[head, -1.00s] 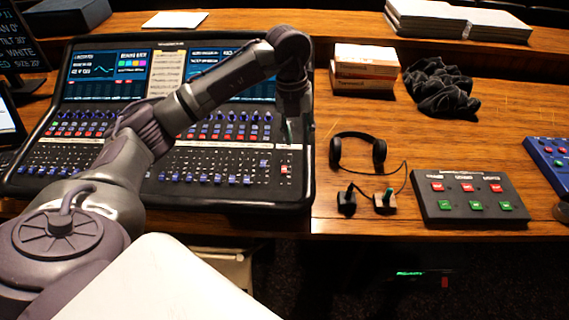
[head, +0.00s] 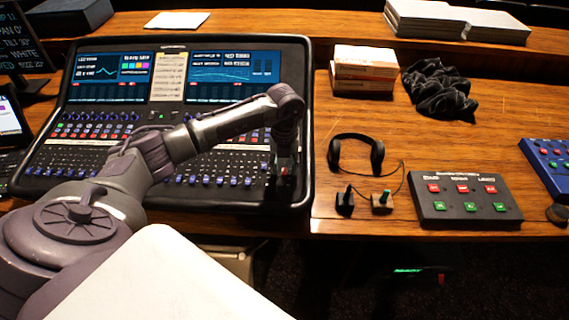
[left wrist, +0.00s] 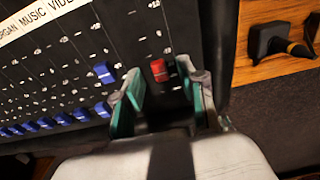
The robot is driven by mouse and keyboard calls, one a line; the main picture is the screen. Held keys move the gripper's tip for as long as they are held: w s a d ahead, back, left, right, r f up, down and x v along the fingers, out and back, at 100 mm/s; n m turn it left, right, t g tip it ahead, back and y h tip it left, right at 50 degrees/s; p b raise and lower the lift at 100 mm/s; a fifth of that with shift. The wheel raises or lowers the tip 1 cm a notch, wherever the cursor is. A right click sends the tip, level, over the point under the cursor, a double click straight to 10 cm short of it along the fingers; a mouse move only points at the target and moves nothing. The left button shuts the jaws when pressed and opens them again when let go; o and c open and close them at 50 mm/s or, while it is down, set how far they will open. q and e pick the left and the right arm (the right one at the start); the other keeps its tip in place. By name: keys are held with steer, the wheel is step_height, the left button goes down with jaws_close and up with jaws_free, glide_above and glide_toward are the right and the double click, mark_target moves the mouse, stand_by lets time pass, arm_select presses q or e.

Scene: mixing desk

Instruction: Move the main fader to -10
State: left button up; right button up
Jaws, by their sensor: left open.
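The mixing desk (head: 306,120) stands on the wooden table at the left of the head view. The red main fader cap (left wrist: 158,70) is at its right end, beside a scale of small white marks. In the left wrist view my left gripper (left wrist: 160,92) is open. Its two greenish fingertips lie on either side of the red cap's column, with the cap just beyond and between them; I cannot tell whether they touch it. In the head view my left gripper (head: 281,180) is low over the desk's right end and mostly hides the fader. My right gripper is not in view.
A blue fader cap (left wrist: 104,73) sits just left of the left fingertip, with several more in the row. Right of the desk lie headphones (head: 357,150), two small joystick-like items (head: 382,202) and a button box (head: 465,203). Bare wood lies between.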

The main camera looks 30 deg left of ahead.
arm_select(q)
steer(key=shift+f, duration=0.3)
jaws_close()
